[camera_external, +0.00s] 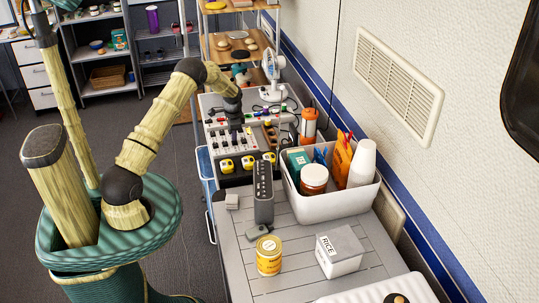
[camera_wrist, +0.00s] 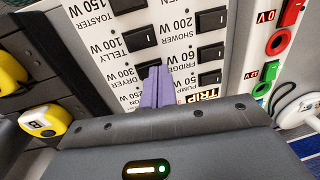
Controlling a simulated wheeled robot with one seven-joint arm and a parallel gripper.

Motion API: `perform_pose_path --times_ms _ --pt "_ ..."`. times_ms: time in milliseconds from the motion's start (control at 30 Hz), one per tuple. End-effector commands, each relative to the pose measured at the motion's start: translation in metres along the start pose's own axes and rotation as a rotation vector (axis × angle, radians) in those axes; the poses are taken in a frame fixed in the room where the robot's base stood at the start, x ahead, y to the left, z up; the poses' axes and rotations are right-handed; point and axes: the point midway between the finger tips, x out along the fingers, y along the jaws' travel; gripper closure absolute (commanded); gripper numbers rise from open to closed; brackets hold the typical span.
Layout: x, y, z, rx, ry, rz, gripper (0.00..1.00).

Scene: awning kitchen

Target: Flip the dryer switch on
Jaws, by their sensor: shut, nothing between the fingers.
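The white switch panel (camera_wrist: 175,18) fills the upper part of the wrist view. It has black rocker switches in two columns with printed labels. The DRYER label (camera_wrist: 116,79) is in the left column, below TELLY. A dark rocker, apparently the dryer switch (camera_wrist: 142,71), shows just left of my fingers and is partly hidden by them. My gripper (camera_wrist: 157,70) is shut and empty, its purple fingertips over the panel at that rocker. I cannot tell whether they touch it or which way it is set. In the external view my gripper (camera_external: 234,120) hangs over the panel.
In the external view, a white bin (camera_external: 330,203), a grey upright device (camera_external: 264,193), a yellow tin (camera_external: 268,256) and a rice box (camera_external: 340,251) stand on the counter.

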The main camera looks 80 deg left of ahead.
Motion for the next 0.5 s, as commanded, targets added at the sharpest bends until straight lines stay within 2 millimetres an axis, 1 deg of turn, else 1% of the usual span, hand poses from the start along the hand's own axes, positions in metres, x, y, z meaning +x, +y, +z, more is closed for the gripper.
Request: perform_pose_path --times_ms 133,500 --pt "0.002 0.002 0.001 0.0 -0.004 0.004 1.0" --pt "-0.002 0.016 0.001 0.002 -0.005 0.007 1.0"
